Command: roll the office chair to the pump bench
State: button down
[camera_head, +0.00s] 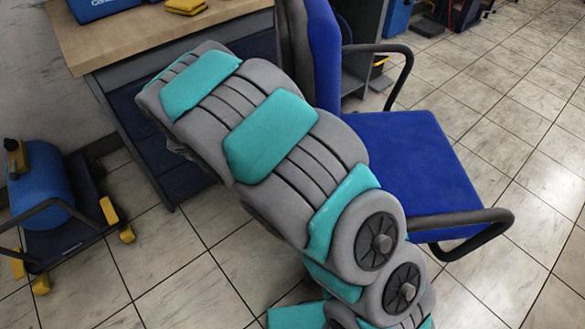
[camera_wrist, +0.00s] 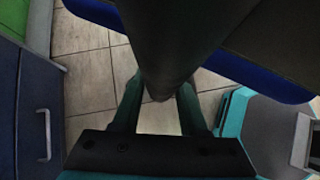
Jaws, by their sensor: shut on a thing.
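The office chair (camera_head: 408,160) stands right of centre in the head view, with a blue seat, a blue backrest and black looped armrests. My arm crosses in front of its left side. In the wrist view my gripper (camera_wrist: 160,92) has its two teal fingers on either side of a thick dark bar (camera_wrist: 168,45) and is shut on it. The bar appears to be part of the chair; which part I cannot tell. The chair's blue edge (camera_wrist: 262,82) shows beside it. The gripper is hidden in the head view. I cannot tell which bench is the pump bench.
A wood-topped bench (camera_head: 110,42) with dark blue drawers is close behind the chair and my arm. A blue tank on a wheeled cart (camera_head: 62,235) stands at left. Other equipment (camera_head: 462,14) stands at the top. Tiled floor (camera_head: 530,120) is clear at right.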

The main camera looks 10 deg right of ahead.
jog(key=shift+w+a, duration=0.5)
jog(key=shift+w, duration=0.25)
jog(key=c, duration=0.8)
grip_release()
jog(key=o, duration=0.4)
jog(key=shift+s+d, duration=0.1)
jog(key=shift+o, duration=0.2)
jog(key=v, duration=0.7)
jog(key=shift+a+r+b, duration=0.25)
jog(key=shift+r+b, duration=0.05)
jog(key=shift+s, duration=0.15)
